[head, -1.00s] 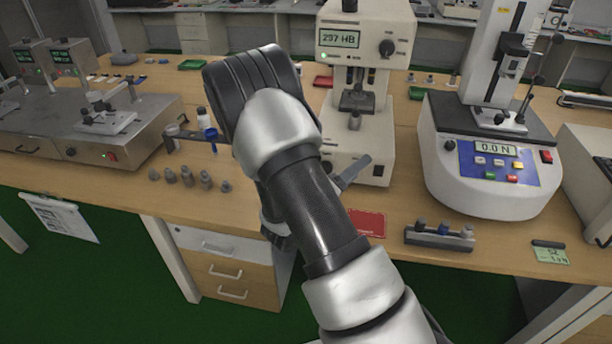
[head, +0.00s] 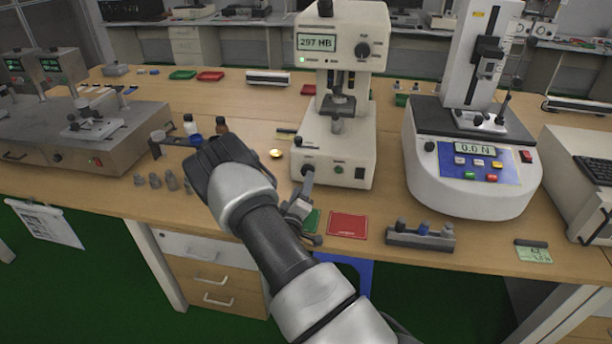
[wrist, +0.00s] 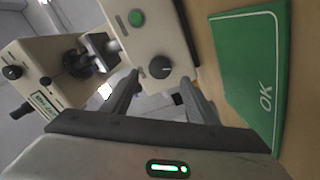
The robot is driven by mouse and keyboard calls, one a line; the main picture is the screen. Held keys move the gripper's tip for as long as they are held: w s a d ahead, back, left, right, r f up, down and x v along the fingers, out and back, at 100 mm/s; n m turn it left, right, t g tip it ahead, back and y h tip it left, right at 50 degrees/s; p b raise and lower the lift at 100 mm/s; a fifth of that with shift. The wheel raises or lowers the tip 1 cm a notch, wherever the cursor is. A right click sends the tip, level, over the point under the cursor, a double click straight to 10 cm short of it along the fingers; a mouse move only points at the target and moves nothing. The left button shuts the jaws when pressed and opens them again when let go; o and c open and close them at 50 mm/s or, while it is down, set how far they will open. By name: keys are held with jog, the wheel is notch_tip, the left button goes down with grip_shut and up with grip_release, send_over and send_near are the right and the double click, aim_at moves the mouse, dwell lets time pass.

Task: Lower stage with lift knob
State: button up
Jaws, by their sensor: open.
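The cream hardness tester (head: 330,150) stands at the middle of the bench, its screen reading 297 HB. Its small dark stage (head: 338,104) sits on a column under the head; it also shows in the wrist view (wrist: 100,50). A dark round knob (wrist: 160,67) is on the front of the base, beside a green button (wrist: 136,17). My gripper (wrist: 160,92) is open and empty, its fingers either side of the knob in the picture; I cannot tell if they touch it.
A green OK mat (wrist: 248,60) and a red mat (head: 347,225) lie in front of the tester. A force tester (head: 470,190) stands to the right, with a block of small pieces (head: 420,238) before it. Bottles and small weights stand to the left.

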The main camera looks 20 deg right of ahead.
jog(key=x, duration=0.6)
jog(key=shift+w+d, duration=0.25)
